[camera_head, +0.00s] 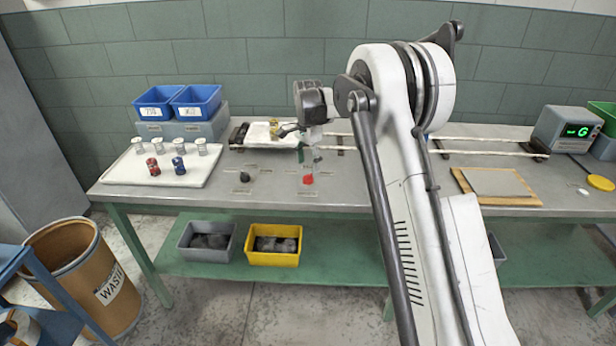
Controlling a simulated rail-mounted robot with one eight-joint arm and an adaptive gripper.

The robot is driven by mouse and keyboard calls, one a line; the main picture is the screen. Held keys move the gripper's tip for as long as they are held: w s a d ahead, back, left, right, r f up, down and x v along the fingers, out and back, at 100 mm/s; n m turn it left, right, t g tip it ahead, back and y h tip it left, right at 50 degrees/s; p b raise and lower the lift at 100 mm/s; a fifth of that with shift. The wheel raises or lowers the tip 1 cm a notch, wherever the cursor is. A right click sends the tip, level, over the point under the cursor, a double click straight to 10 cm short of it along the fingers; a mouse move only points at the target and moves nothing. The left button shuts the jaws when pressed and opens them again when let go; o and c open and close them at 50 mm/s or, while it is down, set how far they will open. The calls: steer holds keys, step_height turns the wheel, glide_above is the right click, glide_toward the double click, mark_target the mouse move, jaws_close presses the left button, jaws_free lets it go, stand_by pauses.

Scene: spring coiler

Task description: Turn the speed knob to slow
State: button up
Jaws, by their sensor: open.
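A small black knob (245,177) sits near the bench's front edge, left of the middle. Small labels lie around it, too small to read, so I cannot tell its setting. A red round control (308,180) sits to its right, also with small labels near it. My gripper (311,163) points down just above and behind the red control, to the right of the black knob. Its fingers look small and partly blend with the bench. It is open and I see nothing held in it. I cannot tell whether it touches the red control.
A white tray (203,178) with several small spools stands at left, with blue bins (196,99) behind. A rail (470,151) runs along the bench. The bench around the black knob is clear.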

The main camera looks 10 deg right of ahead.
mark_target(308, 175)
step_height(308, 175, down, 6)
steer(key=shift+r, duration=0.1)
stand_by(0.4)
steer(key=c, duration=1.2)
steer(key=shift+o, duration=0.2)
